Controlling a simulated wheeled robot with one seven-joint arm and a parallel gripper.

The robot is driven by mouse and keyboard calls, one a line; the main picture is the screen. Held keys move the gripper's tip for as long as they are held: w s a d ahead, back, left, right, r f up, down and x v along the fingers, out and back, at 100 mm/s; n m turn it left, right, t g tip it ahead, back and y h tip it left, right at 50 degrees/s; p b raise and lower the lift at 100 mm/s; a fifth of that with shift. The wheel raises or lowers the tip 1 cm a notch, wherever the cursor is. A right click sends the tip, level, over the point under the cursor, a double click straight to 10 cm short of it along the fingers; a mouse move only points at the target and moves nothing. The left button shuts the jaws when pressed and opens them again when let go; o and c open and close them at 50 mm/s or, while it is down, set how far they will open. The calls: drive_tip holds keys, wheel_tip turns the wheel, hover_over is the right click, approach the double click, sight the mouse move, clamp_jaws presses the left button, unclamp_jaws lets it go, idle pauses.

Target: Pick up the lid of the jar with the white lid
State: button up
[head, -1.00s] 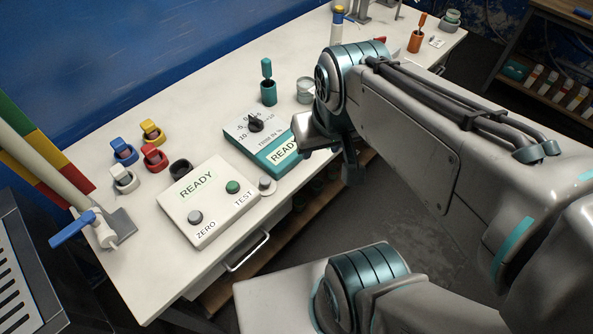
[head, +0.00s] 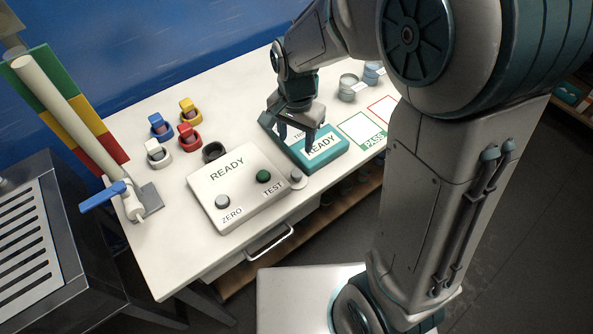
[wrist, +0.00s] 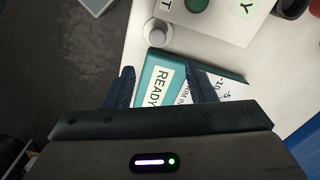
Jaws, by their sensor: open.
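A squat jar (head: 348,86) with a pale grey-white top stands toward the back of the bench in the head view, just right of my wrist. A second jar (head: 372,74) with a bluish body stands beside it. I cannot tell for sure which has the white lid. My gripper (head: 296,138) is open and empty, pointing down over the teal READY box, left of and nearer than both jars. In the wrist view my gripper's two fingers (wrist: 160,70) are spread over the box, with no jar between them.
The teal box (head: 330,153) lies under my gripper. The white ZERO/TEST panel (head: 238,190) is left of it, with several coloured ring-shaped pieces behind, including a white one (head: 158,154). A PASS card (head: 362,131) lies to the right. A blue-handled post (head: 130,205) stands left.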

hover_over(297, 173)
drive_tip(key=f, duration=0.9)
drive_tip(key=shift+w+a+p, duration=0.25)
drive_tip(key=shift+a+p, duration=0.05)
drive_tip(key=shift+p, duration=0.05)
drive_tip(key=shift+s+d+f, duration=0.1)
drive_tip(key=shift+f, duration=0.35)
drive_tip(key=shift+s+d+f+p, duration=0.15)
drive_tip(key=shift+f+p, duration=0.6)
drive_tip(key=shift+f, duration=1.45)
drive_tip(key=c, duration=1)
